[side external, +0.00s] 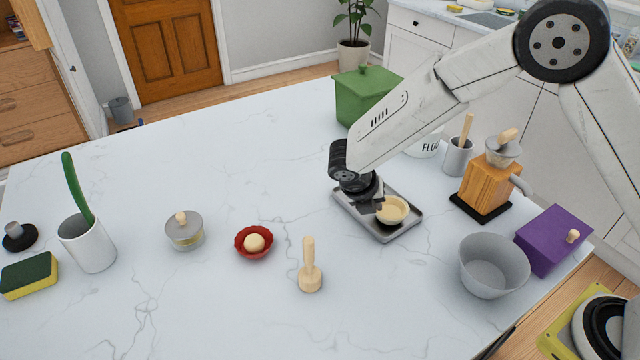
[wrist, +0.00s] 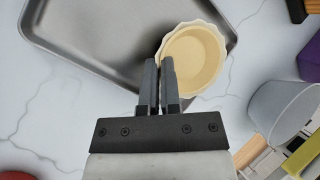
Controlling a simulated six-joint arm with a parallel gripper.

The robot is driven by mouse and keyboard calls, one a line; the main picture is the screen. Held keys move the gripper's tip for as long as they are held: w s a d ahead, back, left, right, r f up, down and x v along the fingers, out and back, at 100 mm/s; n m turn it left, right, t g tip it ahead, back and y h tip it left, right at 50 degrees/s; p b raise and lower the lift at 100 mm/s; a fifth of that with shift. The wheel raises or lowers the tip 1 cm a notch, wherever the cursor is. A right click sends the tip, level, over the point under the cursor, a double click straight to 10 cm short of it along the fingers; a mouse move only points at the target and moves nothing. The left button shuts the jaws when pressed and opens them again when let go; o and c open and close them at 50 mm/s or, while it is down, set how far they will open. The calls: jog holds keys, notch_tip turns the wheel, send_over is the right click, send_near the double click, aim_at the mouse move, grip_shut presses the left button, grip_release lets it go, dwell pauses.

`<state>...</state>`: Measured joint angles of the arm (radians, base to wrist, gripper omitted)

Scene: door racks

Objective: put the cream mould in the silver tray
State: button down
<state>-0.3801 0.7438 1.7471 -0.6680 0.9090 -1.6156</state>
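The cream mould (side external: 392,210) is a small round cup with a wavy rim, roughly upright. My gripper (side external: 377,203) is shut on the left side of its rim; in the wrist view my gripper's fingers (wrist: 159,66) are close together with the wall of the mould (wrist: 194,58) between them. The silver tray (side external: 382,236) is a shallow rectangle below the mould. It also shows in the wrist view (wrist: 95,40), where the mould overlaps the tray's right corner and edge. I cannot tell whether the mould touches the tray floor or hangs slightly above it.
A grey bowl (side external: 493,266), purple box (side external: 552,240) and wooden grinder (side external: 487,185) stand to the right. A green canister (side external: 362,98) is behind my arm. A wooden pestle (side external: 309,268) and red bowl (side external: 254,243) stand to the left. The counter's middle-left back is clear.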

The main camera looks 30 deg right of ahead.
jog(key=shift+f, duration=0.25)
jog(key=shift+f, duration=0.15)
jog(key=c, duration=0.8)
grip_release()
jog(key=v, duration=1.2)
